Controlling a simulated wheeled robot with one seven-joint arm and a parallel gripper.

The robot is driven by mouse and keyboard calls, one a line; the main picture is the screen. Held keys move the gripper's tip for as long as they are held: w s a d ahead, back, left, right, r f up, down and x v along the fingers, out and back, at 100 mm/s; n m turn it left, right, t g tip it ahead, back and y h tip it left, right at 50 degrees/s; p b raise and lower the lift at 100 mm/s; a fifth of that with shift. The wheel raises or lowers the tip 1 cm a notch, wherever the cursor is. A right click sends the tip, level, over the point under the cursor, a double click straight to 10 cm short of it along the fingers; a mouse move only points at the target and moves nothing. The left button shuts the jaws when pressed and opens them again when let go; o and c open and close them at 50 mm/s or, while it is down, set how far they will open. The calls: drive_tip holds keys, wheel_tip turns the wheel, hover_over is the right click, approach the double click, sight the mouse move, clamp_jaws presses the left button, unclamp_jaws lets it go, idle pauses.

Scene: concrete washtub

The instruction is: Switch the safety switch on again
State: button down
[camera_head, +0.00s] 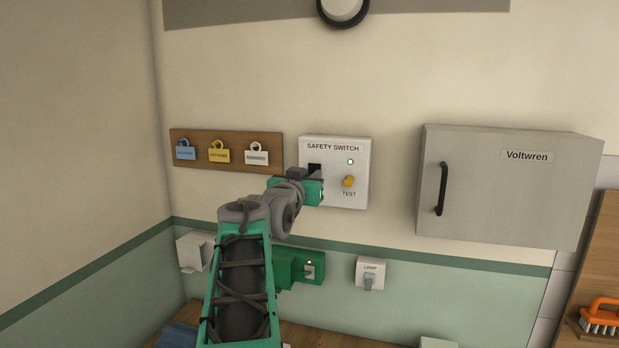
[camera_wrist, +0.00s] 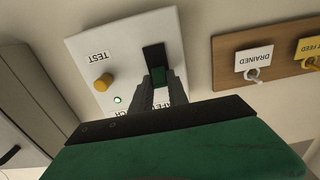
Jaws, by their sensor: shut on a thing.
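The white safety switch plate (camera_head: 352,192) is on the wall, with a dark slot (camera_head: 314,168), a lit green lamp (camera_head: 350,161) and a yellow TEST knob (camera_head: 348,181). My gripper (camera_head: 305,174) is at the slot on the plate's left side. The wrist view shows the plate (camera_wrist: 88,45) upside down. There my gripper's fingers (camera_wrist: 158,85) are shut on the switch lever at the slot (camera_wrist: 153,53). The fingers and the gripper body hide most of the lever and part of the lettering.
A wooden board (camera_head: 203,137) with blue, yellow and white tags hangs left of the switch. A grey Voltwren cabinet (camera_head: 505,190) juts out at right. A LAMP switch (camera_head: 370,273) and a green box (camera_head: 302,268) sit below. The wall between plate and cabinet is clear.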

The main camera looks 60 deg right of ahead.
drive_tip(key=shift+r, duration=0.1)
drive_tip(key=shift+d+r+y+p, duration=0.1)
drive_tip(key=shift+r+y+p, duration=0.3)
drive_tip(key=shift+y+p, duration=0.25)
drive_tip(key=shift+f+y+p, duration=0.1)
drive_tip(key=shift+y+p, duration=0.2)
drive_tip(key=shift+y, duration=0.05)
drive_tip(key=c, duration=1.3)
unclamp_jaws()
